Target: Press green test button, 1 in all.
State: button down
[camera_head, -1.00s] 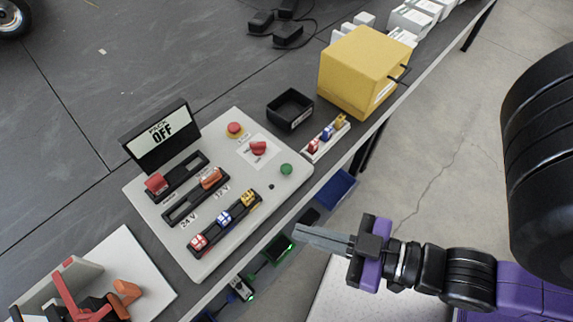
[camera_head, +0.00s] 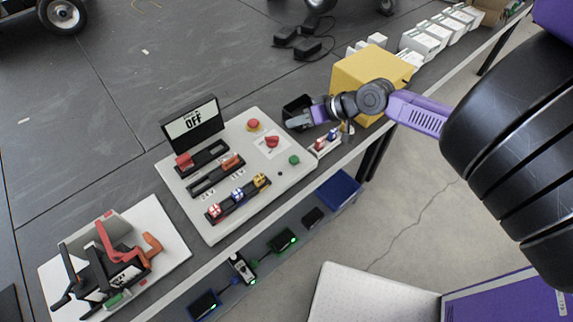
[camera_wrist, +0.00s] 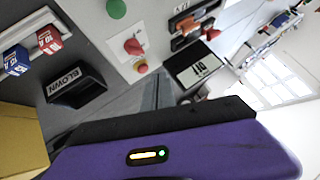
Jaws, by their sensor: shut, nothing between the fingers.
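The green test button (camera_head: 294,160) sits near the right corner of the white control panel (camera_head: 292,180), and it also shows at the top of the wrist view (camera_wrist: 117,9). A red rotary switch (camera_head: 272,141) and a red mushroom button (camera_head: 254,125) stand near it on the panel. The panel's display (camera_head: 191,122) reads OFF. My gripper (camera_head: 290,124) is shut and empty. In the head view it is beyond and above the green button, close to the black bin. In the wrist view the fingers (camera_wrist: 157,88) point toward the panel, apart from the button.
A black bin (camera_wrist: 76,86) marked BLOWN and a rack of fuses (camera_head: 326,141) lie right of the panel, under and beside my arm. A yellow box (camera_head: 364,66) stands behind the arm. A clamp fixture (camera_head: 110,265) is at lower left.

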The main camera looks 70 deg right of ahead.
jog(key=shift+s+a+f+m+g+y, duration=0.2)
jog(key=shift+s+a+f+y, duration=0.2)
jog(key=shift+a, duration=0.15)
jog(key=shift+s+a+f+m+g+y, duration=0.2)
jog(key=shift+s+a+f+y, duration=0.15)
jog(key=shift+a, duration=0.15)
jog(key=shift+f, duration=0.1)
jog(key=b, duration=0.8)
send_over(297, 159)
notch_tip(297, 159, down, 7)
jog(key=shift+r, duration=0.15)
jog(key=shift+f, duration=0.95)
jog(key=shift+f, duration=0.15)
jog(key=shift+f, duration=0.25)
jog(key=shift+f, duration=0.65)
dwell(0.9)
jog(key=shift+r, duration=0.1)
jog(key=shift+r+p, duration=0.95)
jog(key=shift+p, duration=0.2)
